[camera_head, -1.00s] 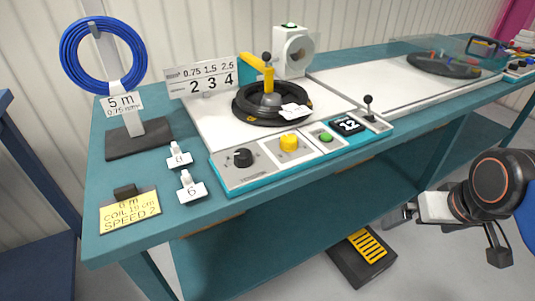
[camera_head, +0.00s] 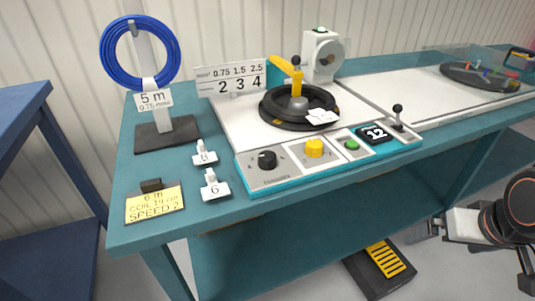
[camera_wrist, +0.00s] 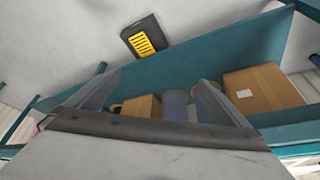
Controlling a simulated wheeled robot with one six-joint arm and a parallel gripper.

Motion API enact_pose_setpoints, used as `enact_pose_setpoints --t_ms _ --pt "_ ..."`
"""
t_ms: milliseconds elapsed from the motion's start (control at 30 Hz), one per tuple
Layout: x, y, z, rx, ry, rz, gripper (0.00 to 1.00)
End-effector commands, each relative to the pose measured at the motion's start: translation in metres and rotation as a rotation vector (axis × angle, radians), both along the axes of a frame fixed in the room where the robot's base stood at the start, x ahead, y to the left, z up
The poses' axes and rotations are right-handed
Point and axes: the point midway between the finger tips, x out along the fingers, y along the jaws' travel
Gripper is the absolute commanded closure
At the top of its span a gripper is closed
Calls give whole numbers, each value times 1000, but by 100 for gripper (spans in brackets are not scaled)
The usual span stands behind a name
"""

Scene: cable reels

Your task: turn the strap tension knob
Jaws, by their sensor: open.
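A control panel (camera_head: 283,170) with a teal edge runs along the front of the bench. On it sit a black knob (camera_head: 267,160) with a dark pointer, at the left, and a yellow knob (camera_head: 314,148) to its right. The print under the black knob is too small to read, so I cannot tell which one is the strap tension knob. My gripper (camera_head: 424,231) is low at the right, in front of the bench and away from both knobs. In the wrist view my gripper (camera_wrist: 158,80) is open and empty, facing the space beneath the bench.
A green button (camera_head: 351,145), a display reading 12 (camera_head: 375,133) and a small lever (camera_head: 398,114) continue the panel. A black coil former (camera_head: 297,122) stands behind. A blue coil stand (camera_head: 142,55) is at left. A pedal (camera_head: 386,262) and boxes (camera_wrist: 262,90) are below.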

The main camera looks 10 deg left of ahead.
Motion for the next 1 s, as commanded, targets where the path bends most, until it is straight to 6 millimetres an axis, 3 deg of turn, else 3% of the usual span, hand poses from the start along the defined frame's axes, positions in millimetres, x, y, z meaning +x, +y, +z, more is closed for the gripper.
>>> enact_pose_setpoints --t_ms 167,267,400,667,1000 --pt "0 0 0 0 0 0 0" --pt "1 1 2 -1 1 8 21" --pt "13 10 19 -23 20 96 50" --pt "59 63 92 -117 94 504 50" --pt "106 163 178 -243 175 1089 50"
